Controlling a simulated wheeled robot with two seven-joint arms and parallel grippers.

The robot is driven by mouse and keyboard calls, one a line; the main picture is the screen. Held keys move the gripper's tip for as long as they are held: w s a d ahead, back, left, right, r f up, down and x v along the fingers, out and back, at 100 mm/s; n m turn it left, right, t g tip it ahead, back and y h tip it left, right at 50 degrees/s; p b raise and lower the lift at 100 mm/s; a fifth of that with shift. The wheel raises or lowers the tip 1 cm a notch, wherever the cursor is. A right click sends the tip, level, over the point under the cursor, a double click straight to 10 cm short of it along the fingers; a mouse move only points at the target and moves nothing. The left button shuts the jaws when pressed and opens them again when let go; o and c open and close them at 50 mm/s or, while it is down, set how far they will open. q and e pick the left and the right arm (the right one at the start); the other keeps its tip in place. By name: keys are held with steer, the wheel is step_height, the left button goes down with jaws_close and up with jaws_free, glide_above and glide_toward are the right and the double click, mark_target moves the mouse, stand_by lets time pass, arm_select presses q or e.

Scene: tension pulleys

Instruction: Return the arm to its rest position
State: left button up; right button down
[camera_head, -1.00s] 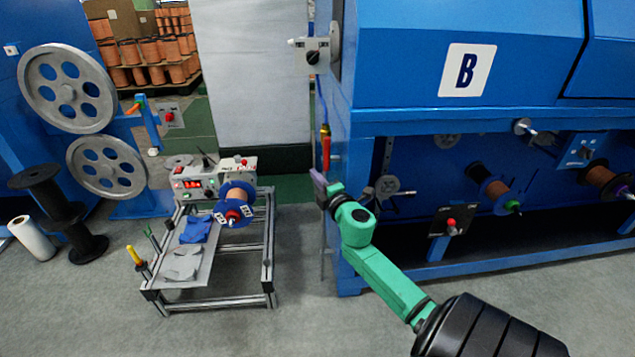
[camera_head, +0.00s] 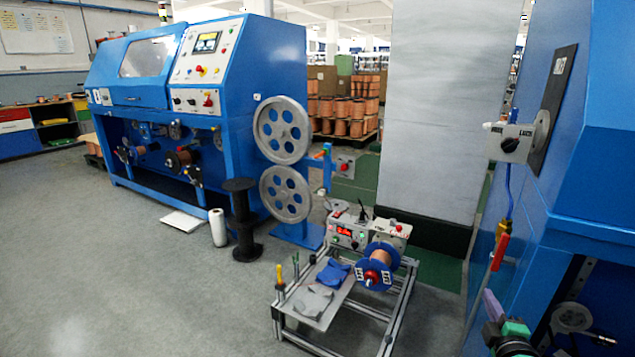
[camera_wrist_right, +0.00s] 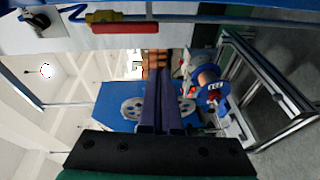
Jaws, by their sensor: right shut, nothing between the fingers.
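My right gripper (camera_head: 492,306) shows at the bottom right of the head view, in front of the blue machine at the right. My left gripper is not in view.
A low metal-frame cart (camera_head: 388,340) holds a control box and a copper wire spool (camera_head: 381,256). A black reel (camera_head: 243,222) and a white roll (camera_head: 217,228) stand on the floor. A second blue machine (camera_head: 236,140) stands at the left. The grey floor at the lower left is clear.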

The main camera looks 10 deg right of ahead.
steer(key=s+a+f+m+g, duration=0.2)
steer(key=s+f+m+g, duration=0.1)
steer(key=f, duration=0.3)
steer(key=s+a+f+m+g, duration=0.2)
steer(key=f+m+g, duration=0.15)
steer(key=f, duration=0.25)
steer(key=s+a+f+m+g+y, duration=0.2)
steer(key=s+a+f+g+y, duration=0.2)
steer(key=s+a+f, duration=0.5)
steer(key=s+a+f+m+g+y, duration=0.2)
steer(key=s+a+f+g+y, duration=0.25)
steer(key=a, duration=0.65)
arm_select(q)
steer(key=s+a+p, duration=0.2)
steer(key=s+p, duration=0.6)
steer(key=p, duration=0.5)
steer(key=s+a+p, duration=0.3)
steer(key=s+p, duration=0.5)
steer(key=p, duration=0.5)
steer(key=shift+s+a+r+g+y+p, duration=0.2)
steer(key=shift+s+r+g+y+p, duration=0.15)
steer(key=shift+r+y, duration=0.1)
arm_select(e)
steer(key=s+d+h, duration=0.1)
steer(key=s+d, duration=0.1)
steer(key=s, duration=0.7)
steer(key=s+d+h, duration=0.1)
steer(key=s+d, duration=0.2)
steer(key=s, duration=0.6)
steer(key=shift+s, duration=0.25)
